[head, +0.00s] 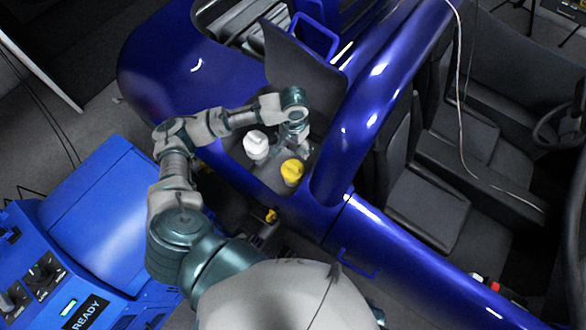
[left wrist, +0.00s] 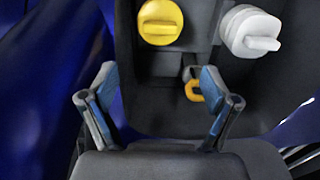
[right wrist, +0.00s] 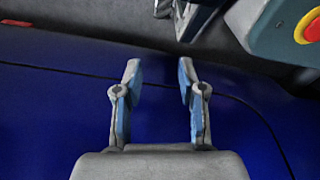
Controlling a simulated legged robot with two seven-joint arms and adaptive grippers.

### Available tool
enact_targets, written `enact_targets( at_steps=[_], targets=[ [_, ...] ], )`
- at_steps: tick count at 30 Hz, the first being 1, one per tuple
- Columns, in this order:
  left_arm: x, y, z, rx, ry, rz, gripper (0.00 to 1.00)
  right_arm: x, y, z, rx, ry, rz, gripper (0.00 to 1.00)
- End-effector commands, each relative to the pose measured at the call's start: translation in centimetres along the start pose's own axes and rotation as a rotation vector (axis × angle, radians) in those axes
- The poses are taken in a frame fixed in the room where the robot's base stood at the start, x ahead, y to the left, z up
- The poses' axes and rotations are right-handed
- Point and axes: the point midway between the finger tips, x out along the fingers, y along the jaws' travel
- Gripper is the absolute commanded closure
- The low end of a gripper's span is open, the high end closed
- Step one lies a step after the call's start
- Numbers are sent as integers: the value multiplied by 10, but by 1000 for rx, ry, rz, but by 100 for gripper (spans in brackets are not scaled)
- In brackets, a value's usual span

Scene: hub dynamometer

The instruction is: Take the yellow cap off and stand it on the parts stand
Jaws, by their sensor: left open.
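The yellow cap (head: 292,171) sits in the recess of the blue car body, beside a white cap (head: 256,145). In the left wrist view the yellow cap (left wrist: 160,21), with a raised grip bar, is at the top, beyond my fingertips. The white cap (left wrist: 250,31) is to its right. My left gripper (head: 302,150) is close to the yellow cap in the head view. Its fingers (left wrist: 168,88) are spread and empty. My right gripper (right wrist: 158,75) has its fingers apart with nothing between them, over a blue panel. I cannot make out the parts stand for certain.
A raised dark flap (head: 297,65) stands behind the recess. An orange-yellow ring (left wrist: 194,90) lies between my left fingers in the picture. A blue machine marked READY (head: 88,312) is at lower left. Seats (head: 428,205) fill the right. A red-yellow button (right wrist: 312,30) shows at upper right.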

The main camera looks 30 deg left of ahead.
Motion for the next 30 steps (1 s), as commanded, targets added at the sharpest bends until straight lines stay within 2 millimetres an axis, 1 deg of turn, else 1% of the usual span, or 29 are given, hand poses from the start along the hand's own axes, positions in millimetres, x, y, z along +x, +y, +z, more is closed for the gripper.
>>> enact_targets(
  at_steps=[1,3,6,9,17,21,24,27,30],
  targets=[
    [17,-1,1,-1,-6,-2,13,-2,0,-5,1,4,1,60],
    [35,-2,1,-1,-6,1,13,-9,0,-13,2,9,3,60],
    [58,-4,1,-1,-4,3,13,-19,-1,-22,4,12,5,60],
    [75,-4,1,-1,-3,3,13,-28,-1,-29,5,16,6,60],
    [96,-3,2,0,-2,2,13,-41,0,-39,6,22,6,60],
    [119,0,7,1,-4,0,13,-54,1,-47,8,28,4,60],
    [132,0,7,0,-3,-1,13,-63,2,-51,10,31,4,60],
    [139,0,6,0,-1,0,13,-69,2,-54,10,32,5,60],
    [140,-1,7,0,0,2,13,-71,2,-54,10,32,6,60]
  ],
)
